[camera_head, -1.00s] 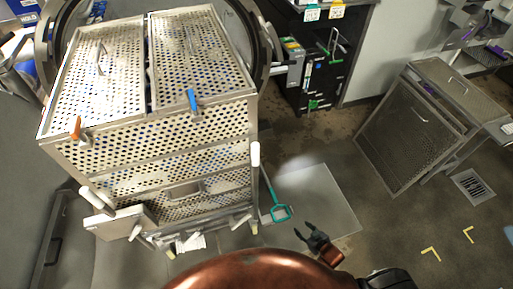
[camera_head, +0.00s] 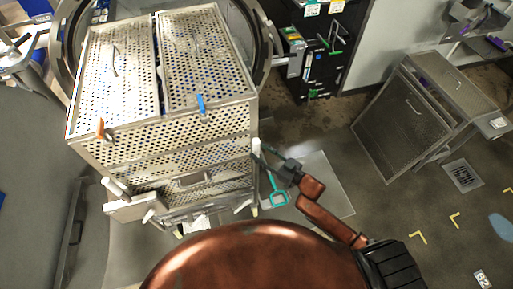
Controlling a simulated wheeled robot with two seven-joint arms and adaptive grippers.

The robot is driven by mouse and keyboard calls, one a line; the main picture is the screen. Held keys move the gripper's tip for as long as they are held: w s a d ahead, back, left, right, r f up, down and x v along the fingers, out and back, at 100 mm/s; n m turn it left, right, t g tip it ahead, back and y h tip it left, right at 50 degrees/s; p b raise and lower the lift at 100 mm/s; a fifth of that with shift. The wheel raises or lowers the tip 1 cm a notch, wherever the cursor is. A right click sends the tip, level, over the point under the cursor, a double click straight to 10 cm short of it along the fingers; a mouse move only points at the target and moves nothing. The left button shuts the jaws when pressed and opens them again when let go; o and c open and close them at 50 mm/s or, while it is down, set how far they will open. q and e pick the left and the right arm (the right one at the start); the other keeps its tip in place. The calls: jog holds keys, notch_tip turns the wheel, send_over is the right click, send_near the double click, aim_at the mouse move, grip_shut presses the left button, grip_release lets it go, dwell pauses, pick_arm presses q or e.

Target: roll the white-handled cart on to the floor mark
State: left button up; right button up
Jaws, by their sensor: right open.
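The white-handled cart (camera_head: 170,150) stands at the left, in front of the round retort opening. It bears two perforated metal baskets with lids, side by side. Its right white handle (camera_head: 256,147) stands upright at the near right corner, and its left white handle (camera_head: 115,187) is at the near left. My right gripper (camera_head: 268,157) is open and just right of the right handle, its fingers pointing at it; I cannot tell whether they touch. Yellow corner marks (camera_head: 418,237) lie on the floor at the right, one also (camera_head: 455,220) farther up. My left gripper is out of view.
A mesh-sided metal cart (camera_head: 403,125) stands at the right, by a floor drain (camera_head: 463,175). A pale square (camera_head: 325,185) lies on the floor behind my right arm. A black shelf unit (camera_head: 318,60) stands at the back. Floor around the yellow marks looks clear.

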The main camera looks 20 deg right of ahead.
jog(key=shift+x, duration=1.45)
jog(key=shift+c, duration=0.3)
grip_shut()
